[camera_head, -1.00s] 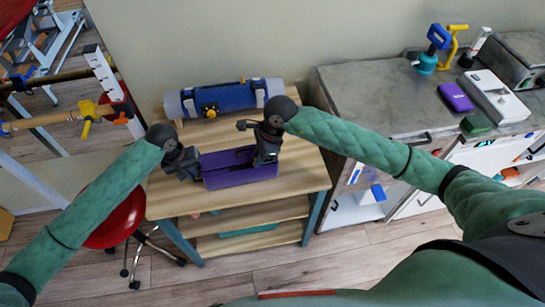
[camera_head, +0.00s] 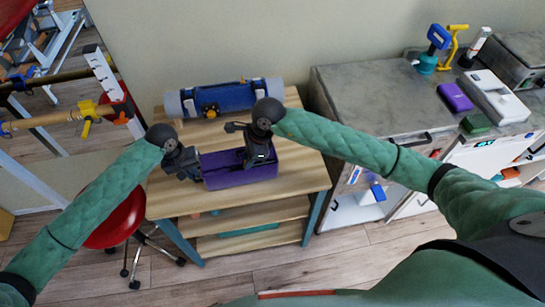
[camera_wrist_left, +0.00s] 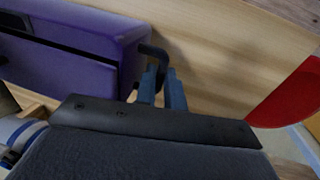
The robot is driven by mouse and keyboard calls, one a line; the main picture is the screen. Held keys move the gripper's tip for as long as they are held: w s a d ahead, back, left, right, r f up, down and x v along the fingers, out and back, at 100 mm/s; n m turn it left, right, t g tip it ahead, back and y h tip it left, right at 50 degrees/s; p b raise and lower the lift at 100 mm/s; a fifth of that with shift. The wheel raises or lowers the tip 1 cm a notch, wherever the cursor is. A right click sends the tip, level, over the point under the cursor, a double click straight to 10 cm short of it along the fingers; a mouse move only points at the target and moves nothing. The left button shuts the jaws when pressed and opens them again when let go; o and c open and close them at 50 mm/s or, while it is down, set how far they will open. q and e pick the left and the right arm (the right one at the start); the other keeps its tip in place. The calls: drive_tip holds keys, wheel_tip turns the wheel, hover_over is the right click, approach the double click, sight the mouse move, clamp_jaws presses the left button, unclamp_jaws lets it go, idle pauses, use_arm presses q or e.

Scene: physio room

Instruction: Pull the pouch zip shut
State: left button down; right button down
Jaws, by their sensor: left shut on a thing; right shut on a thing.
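The purple pouch (camera_head: 232,174) lies on the wooden table, and it also fills the upper left of the left wrist view (camera_wrist_left: 85,62). A dark zip line runs along its upper side. My left gripper (camera_head: 194,172) is at the pouch's left end. In the left wrist view its blue-grey fingers (camera_wrist_left: 163,88) are shut on a dark tab (camera_wrist_left: 152,52) at that end. My right gripper (camera_head: 257,163) is shut at the pouch's top, right of the middle, on what seems to be the zip pull. The pull itself is hidden by the gripper.
A blue and grey roll (camera_head: 226,98) lies behind the pouch on the wooden table (camera_head: 290,182). A red stool (camera_head: 115,220) stands left of the table. A grey counter (camera_head: 375,95) with several items stands at the right. The table front is clear.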

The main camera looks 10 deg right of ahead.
use_arm(q)
drive_tip(key=shift+f, duration=0.1)
use_arm(e)
drive_tip(key=shift+a, duration=2.2)
use_arm(q)
drive_tip(key=shift+s, duration=0.1)
use_arm(e)
drive_tip(key=c, duration=1.4)
unclamp_jaws()
drive_tip(key=shift+o, duration=0.2)
drive_tip(key=shift+d, duration=0.1)
drive_tip(key=shift+r, duration=0.15)
use_arm(q)
drive_tip(key=c, duration=1.5)
unclamp_jaws()
use_arm(e)
wheel_tip(320, 180, up, 8)
